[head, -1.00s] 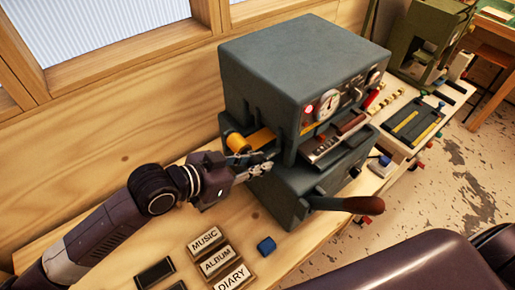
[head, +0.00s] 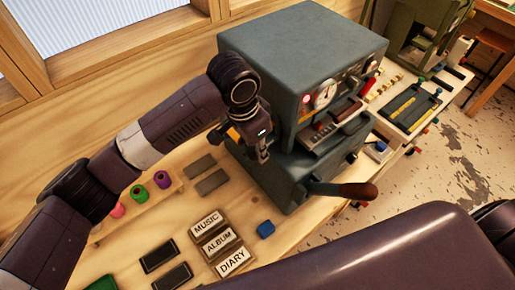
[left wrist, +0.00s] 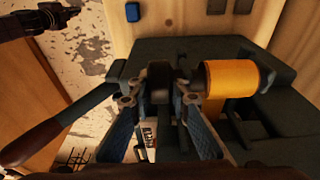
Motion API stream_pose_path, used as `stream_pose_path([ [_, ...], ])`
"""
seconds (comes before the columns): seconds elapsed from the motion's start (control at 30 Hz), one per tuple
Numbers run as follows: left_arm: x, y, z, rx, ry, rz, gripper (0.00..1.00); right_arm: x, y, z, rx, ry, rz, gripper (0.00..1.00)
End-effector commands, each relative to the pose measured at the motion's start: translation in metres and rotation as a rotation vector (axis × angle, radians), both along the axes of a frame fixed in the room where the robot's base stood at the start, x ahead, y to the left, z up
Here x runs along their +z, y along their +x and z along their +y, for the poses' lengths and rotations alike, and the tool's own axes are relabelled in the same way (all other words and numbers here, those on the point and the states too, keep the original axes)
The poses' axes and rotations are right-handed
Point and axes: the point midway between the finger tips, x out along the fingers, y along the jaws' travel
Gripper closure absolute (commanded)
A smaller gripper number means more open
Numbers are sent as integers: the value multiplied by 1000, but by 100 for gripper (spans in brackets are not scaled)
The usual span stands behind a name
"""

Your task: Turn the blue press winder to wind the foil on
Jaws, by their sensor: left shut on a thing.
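The press (head: 300,60) is a blue-grey metal box on the workbench. The gold foil roll (left wrist: 232,78) sits on its side, with foil running down from it; an orange bit also shows in the head view (head: 233,134). My left gripper (left wrist: 160,95) comes down from above at the press's near left side. Its fingers are shut on a dark knob, the winder (left wrist: 159,78), beside the gold roll. In the head view my left gripper (head: 262,152) hides the winder. A dark jointed end at the top left of the wrist view appears to be my right gripper (left wrist: 55,17); its jaws are unclear.
A lever with a red-brown handle (head: 350,190) sticks out of the press's front. Label blocks (head: 218,241), a blue block (head: 265,229) and dark bars lie on the bench. Small coloured rolls (head: 140,193) stand on a wooden rack at the left. A green machine (head: 415,35) stands behind.

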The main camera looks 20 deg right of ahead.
Motion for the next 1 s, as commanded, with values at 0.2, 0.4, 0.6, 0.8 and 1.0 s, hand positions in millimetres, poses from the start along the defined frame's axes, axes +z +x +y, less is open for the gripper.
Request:
stream_pose_path([
  [0.2,0,0,-2,0,119,43,100,0,0,0,0,0,0,100],
  [0.4,-1,0,-1,0,189,70,100,0,0,0,0,0,0,100],
  [0.6,-2,0,-1,0,221,81,100,0,0,0,0,0,-1,100],
  [0.8,-2,0,0,-1,229,84,100,0,0,0,0,0,-1,100],
  [1.0,-3,0,0,-1,229,85,100,0,0,0,0,0,-1,100],
])
